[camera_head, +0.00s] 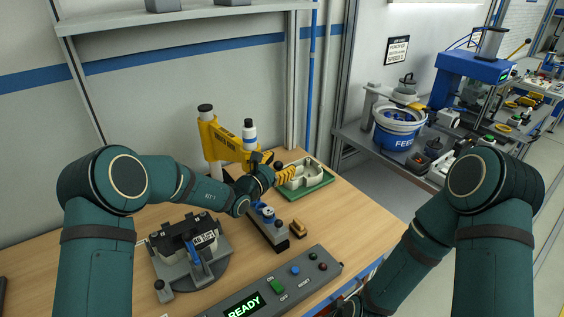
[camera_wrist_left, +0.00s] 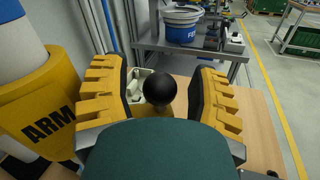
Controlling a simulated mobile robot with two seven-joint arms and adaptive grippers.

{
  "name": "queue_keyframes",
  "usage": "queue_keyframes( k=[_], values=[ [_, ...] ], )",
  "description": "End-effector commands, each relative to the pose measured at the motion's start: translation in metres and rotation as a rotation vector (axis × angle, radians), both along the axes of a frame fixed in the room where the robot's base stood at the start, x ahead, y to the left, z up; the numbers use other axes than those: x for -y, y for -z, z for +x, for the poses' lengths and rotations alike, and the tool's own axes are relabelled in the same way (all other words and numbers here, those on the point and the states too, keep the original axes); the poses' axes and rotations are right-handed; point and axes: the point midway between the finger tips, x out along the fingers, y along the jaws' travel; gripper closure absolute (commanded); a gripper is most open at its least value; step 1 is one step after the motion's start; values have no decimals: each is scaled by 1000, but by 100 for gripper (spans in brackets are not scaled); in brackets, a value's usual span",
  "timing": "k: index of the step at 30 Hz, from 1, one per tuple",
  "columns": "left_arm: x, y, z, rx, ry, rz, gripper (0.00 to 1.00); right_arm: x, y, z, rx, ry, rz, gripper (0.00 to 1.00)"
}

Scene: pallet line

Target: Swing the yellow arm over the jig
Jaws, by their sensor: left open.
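The yellow arm (camera_head: 222,141) stands on a grey post at the back of the wooden bench, with a white-and-blue cylinder at its outer end. In the left wrist view its yellow body marked ARM (camera_wrist_left: 48,122) fills the left side. My left gripper (camera_head: 281,171) is beside that end. In the wrist view its yellow fingers are open on either side of a black ball knob (camera_wrist_left: 160,87), with gaps visible. A pale casting sits on a green base (camera_head: 312,188) just beyond the gripper. A grey fixture (camera_head: 213,263) holds a black block at front left. I cannot tell which is the jig.
A control box (camera_head: 283,284) reading READY lies at the bench front. A small grey fixture with a blue knob (camera_head: 268,214) stands below my left gripper. A blue-and-white FEED bowl (camera_head: 397,131) is on the side bench. My right arm is at the right; its fingers are hidden.

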Motion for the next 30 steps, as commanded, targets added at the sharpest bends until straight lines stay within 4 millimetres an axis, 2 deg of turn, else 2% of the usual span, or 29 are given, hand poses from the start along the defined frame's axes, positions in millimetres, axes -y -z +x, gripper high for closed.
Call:
queue_keyframes(
  k=[5,14,15,19,20,30],
  values=[
    [6,0,8,0,0,0,40,0,-1,0,0,0,0,53],
    [7,0,9,0,0,0,38,0,-1,0,0,0,0,53],
    [7,0,9,0,0,0,52,0,-1,0,0,0,0,53],
    [7,0,9,0,0,0,98,0,-1,0,0,0,0,53],
    [7,0,9,0,0,0,100,0,-1,0,0,0,0,53],
    [6,0,8,1,3,-1,100,0,-1,0,0,0,0,53]
  ],
)
